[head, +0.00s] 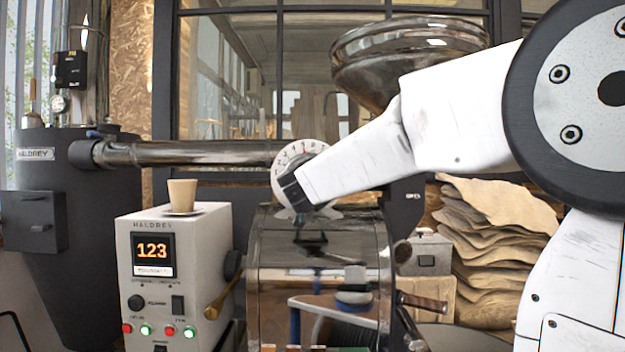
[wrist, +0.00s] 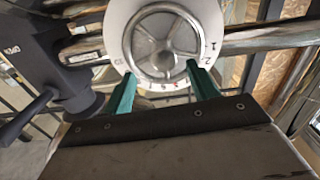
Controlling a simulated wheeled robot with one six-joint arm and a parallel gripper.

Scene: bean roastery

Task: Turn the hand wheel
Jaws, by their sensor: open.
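The hand wheel (wrist: 163,58) is a silver metal wheel with spokes, set in front of a white numbered dial (wrist: 118,30) in the wrist view. In the head view the dial (head: 284,158) sits at the end of a horizontal pipe, and my arm hides the wheel. My gripper (wrist: 160,70) is open. Its two teal fingers are spread at the lower left and lower right of the wheel, over the dial's lower edge. I cannot tell whether they touch the wheel. In the head view my gripper's dark end (head: 292,192) overlaps the dial.
Below the dial is a shiny roaster drum (head: 315,265). A control box (head: 165,280) showing 123 stands left, with a cup (head: 182,194) on top. A metal hopper (head: 400,60) is above, behind my arm. Sacks (head: 490,250) are piled at right.

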